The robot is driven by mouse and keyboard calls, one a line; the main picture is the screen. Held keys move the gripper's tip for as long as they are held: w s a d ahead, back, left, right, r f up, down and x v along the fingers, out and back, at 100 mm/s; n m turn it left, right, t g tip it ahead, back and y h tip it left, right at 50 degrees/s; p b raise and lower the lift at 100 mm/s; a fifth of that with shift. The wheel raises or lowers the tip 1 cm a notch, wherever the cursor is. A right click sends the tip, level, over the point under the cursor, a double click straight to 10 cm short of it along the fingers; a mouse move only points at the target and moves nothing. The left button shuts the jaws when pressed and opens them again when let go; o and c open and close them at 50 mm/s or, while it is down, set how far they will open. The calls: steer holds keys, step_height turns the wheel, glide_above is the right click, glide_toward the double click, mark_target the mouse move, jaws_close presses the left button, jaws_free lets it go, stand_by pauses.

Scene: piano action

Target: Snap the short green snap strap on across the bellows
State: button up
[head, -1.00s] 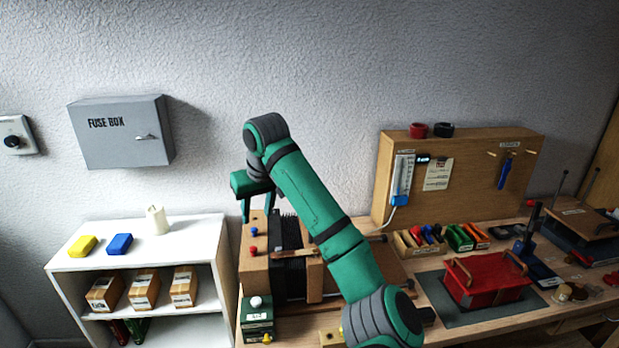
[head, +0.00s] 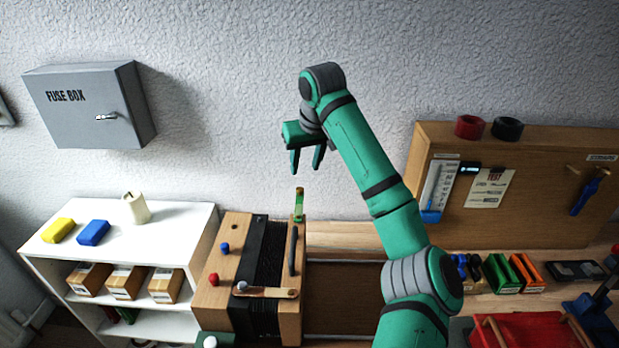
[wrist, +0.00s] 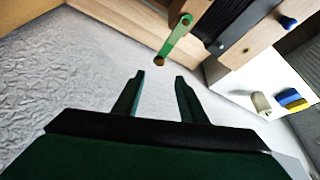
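The short green strap (head: 299,206) stands up at the far end of the right-hand wooden board, beside the black bellows (head: 262,262). Its free end looks tan. My gripper (head: 306,170) is open and empty, just above and behind the strap's free end. In the wrist view the gripper's fingers (wrist: 159,78) are apart, with the strap's tan end just ahead of them.
A red knob (head: 213,279) and a blue knob (head: 225,247) sit on the left wooden board. A tan strap (head: 267,292) lies across the bellows' near part. A dark handle (head: 293,251) stands on the right board. A white shelf (head: 170,222) is at left.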

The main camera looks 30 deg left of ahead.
mark_target(300, 189)
steer(key=x, duration=1)
steer(key=shift+a+f, duration=0.1)
steer(key=shift+f, duration=0.1)
jaws_close()
